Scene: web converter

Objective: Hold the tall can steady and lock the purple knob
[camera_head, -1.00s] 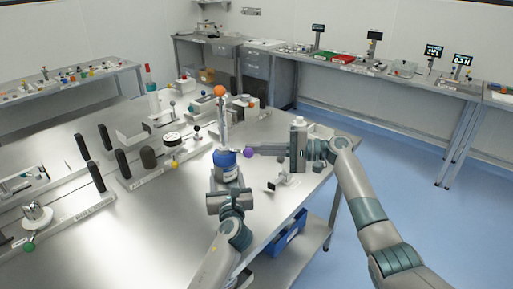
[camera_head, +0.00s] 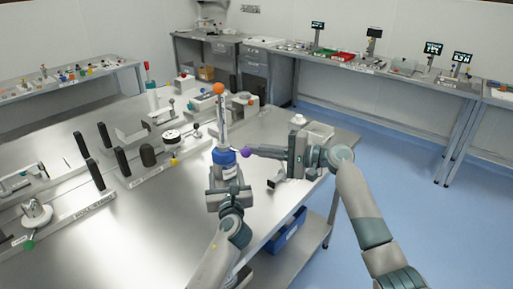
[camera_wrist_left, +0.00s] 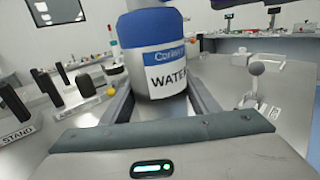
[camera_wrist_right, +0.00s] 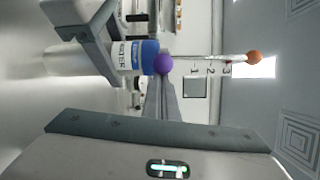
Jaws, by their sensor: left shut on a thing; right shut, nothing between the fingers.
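The tall can (camera_head: 226,159), blue and white with a WATER label, stands upright on the steel table. My left gripper (camera_head: 229,176) is shut on it, with one finger on each side in the left wrist view (camera_wrist_left: 163,98). The purple knob (camera_head: 246,152) is at the can's right side in the head view. It also shows beside the blue band in the right wrist view (camera_wrist_right: 163,64). My right gripper (camera_head: 257,151) is shut and empty, its fingertips at the knob. Whether they touch it I cannot tell.
A scaled rod with an orange ball (camera_head: 219,89) rises above the can. Black posts (camera_head: 106,136) and a fixture with a yellow knob (camera_head: 174,161) stand to the left. A small bracket (camera_head: 282,180) and the table's edge lie near my right arm.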

